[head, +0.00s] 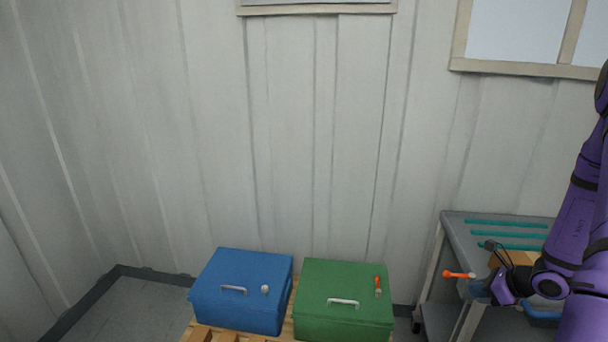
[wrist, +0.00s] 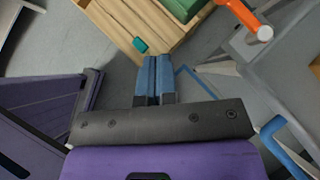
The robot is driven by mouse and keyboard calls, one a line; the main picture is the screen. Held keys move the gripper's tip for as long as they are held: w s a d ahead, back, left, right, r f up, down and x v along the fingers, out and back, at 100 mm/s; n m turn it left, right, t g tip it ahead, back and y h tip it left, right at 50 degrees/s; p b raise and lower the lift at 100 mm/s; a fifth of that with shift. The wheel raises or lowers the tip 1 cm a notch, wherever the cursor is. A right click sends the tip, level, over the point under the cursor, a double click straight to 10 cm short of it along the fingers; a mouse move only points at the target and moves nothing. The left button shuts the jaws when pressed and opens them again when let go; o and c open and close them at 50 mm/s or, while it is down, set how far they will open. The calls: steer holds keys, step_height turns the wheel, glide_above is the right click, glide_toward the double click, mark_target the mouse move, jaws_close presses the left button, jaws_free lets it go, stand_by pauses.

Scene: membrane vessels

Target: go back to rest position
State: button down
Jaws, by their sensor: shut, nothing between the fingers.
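My gripper (wrist: 157,60) shows in the wrist view with its two blue fingers together and nothing between them. In the head view my purple arm comes in from the right edge, and my gripper (head: 474,289) is low beside the grey table, partly hidden by the wrist. The fingers point at open floor and the edge of a wooden pallet in the wrist view.
A blue box (head: 240,290) and a green box (head: 343,301) sit on the wooden pallet (wrist: 125,28). An orange handle (head: 458,274) sticks out by the grey table (head: 462,228), close to my gripper. A blue bent handle (wrist: 288,143) is at right in the wrist view.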

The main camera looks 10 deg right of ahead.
steer(key=a+r+n+g+y, duration=0.1)
steer(key=a+r+n+g, duration=0.1)
steer(key=a+r+n, duration=0.85)
steer(key=a+r+n+g, duration=0.2)
steer(key=a+r+n, duration=0.4)
steer(key=r, duration=0.7)
steer(key=s+a+r+n+h, duration=0.3)
steer(key=s+a+r+n, duration=0.1)
steer(key=s+r+n, duration=0.2)
steer(key=s+a+r+n+t+h, duration=0.1)
steer(key=s+a+r+n+h, duration=0.1)
steer(key=s+a+r+n, duration=0.2)
steer(key=s+r+n, duration=0.3)
steer(key=s+r, duration=0.2)
steer(key=s, duration=0.2)
steer(key=shift+a+r+t+h, duration=0.3)
steer(key=shift+a+h, duration=0.05)
steer(key=shift+h, duration=0.05)
